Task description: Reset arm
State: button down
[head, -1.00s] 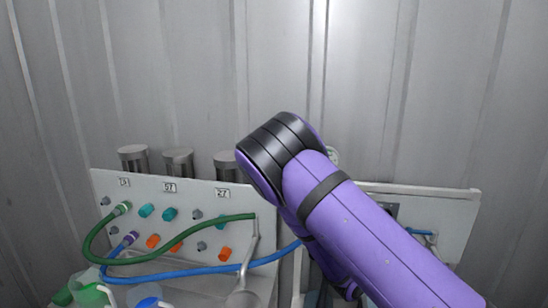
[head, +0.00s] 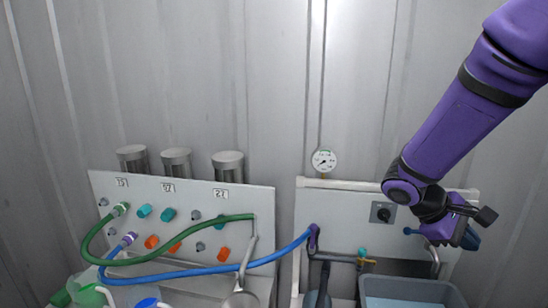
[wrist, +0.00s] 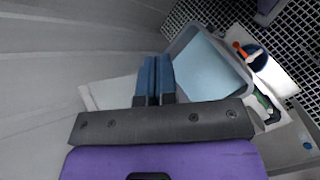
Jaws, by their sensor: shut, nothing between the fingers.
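My purple arm reaches in from the upper right of the head view, with my gripper (head: 470,240) in front of the right panel, above the grey basin. In the wrist view my gripper (wrist: 155,78) shows its two blue fingers side by side and touching, with nothing between them. The fingers partly overlap the left side of the basin (wrist: 181,43) in that view.
A left panel (head: 185,195) carries numbered rows of coloured ports. A green hose (head: 185,234) and a blue hose (head: 200,271) run across it. The right panel (head: 340,220) has a gauge (head: 324,160) above it. The basin (head: 440,290) holds pale blue liquid.

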jog(key=s+a+r+m+t+y, duration=0.3)
jog(key=s+a+r+t+y, duration=0.1)
jog(key=s+r+y, duration=0.1)
jog(key=s+a+r+m+t+y, duration=0.3)
jog(key=s+a+r+t+y, duration=0.1)
jog(key=s+r, duration=0.4)
jog(key=shift+s+r+t+y, duration=0.15)
jog(key=shift+r+t+y, duration=0.15)
jog(key=shift+r+y, duration=0.15)
